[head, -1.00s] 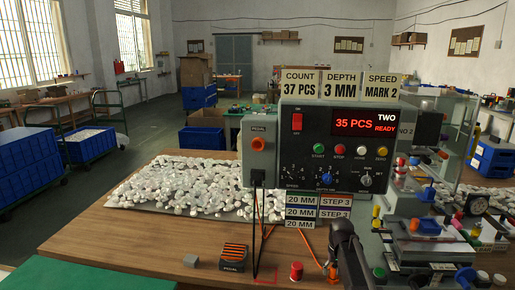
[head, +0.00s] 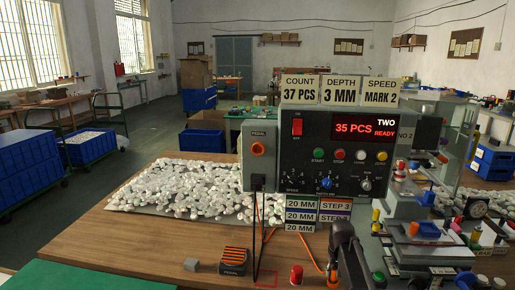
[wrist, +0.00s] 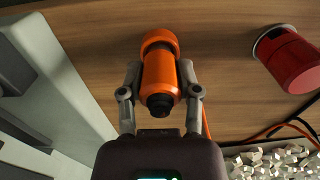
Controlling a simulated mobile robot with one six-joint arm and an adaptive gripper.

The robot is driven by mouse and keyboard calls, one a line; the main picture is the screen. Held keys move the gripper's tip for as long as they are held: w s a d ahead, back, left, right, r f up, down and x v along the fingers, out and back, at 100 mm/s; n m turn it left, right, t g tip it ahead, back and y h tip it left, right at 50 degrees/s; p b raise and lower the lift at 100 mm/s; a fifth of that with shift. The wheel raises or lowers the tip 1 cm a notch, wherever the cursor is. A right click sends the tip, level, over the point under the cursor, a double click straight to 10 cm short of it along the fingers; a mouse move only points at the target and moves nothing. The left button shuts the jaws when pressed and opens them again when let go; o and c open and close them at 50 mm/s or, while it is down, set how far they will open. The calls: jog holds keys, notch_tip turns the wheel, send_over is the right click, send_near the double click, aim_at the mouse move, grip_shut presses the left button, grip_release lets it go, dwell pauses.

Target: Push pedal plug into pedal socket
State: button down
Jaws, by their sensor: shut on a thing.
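The pedal plug (wrist: 158,85) is an orange cylinder with a black end. In the wrist view it sits between the two grey fingers of my gripper (wrist: 160,72), which is shut on it. In the head view the plug (head: 333,272) shows as a small orange shape at the wooden bench, beside my dark arm. Whether it still touches the bench is unclear.
A red cap (head: 296,275) stands left of the plug; a red cylinder (wrist: 290,58) shows in the wrist view. A black plug and cable (head: 258,184) hang below the socket. The foot pedal (head: 233,262) and a grey block (head: 192,264) lie left. White pieces (head: 190,190) cover a mat behind.

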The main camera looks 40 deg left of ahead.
aim_at(335, 268)
jog(key=shift+r+p, duration=1.9)
jog(key=shift+r, duration=0.15)
jog(key=shift+r, duration=0.1)
jog(key=shift+s+a+r+t+p, duration=0.15)
jog(key=shift+s+a+r+p, duration=0.1)
jog(key=shift+r+p, duration=0.25)
jog(key=shift+s+a+r+t+p, duration=0.15)
jog(key=shift+s+a+r+p, duration=0.1)
jog(key=shift+r+p, duration=0.25)
jog(key=shift+s+a+r+t+y+p, duration=1.55)
jog(key=shift+s+a+r+t+p, duration=1.35)
jog(key=shift+r, duration=3.2)
jog(key=shift+s+a+r+t+y+p, duration=1.75)
jog(key=shift+a+r+p, duration=1.4)
jog(key=shift+a+r, duration=2.2)
jog(key=shift+s+a+r+t+y+p, duration=1.3)
jog(key=shift+s+a+r+t+p, duration=1.35)
jog(key=shift+r, duration=4.25)
jog(key=shift+p+x, duration=0.4)
jog(key=shift+x, duration=0.6)
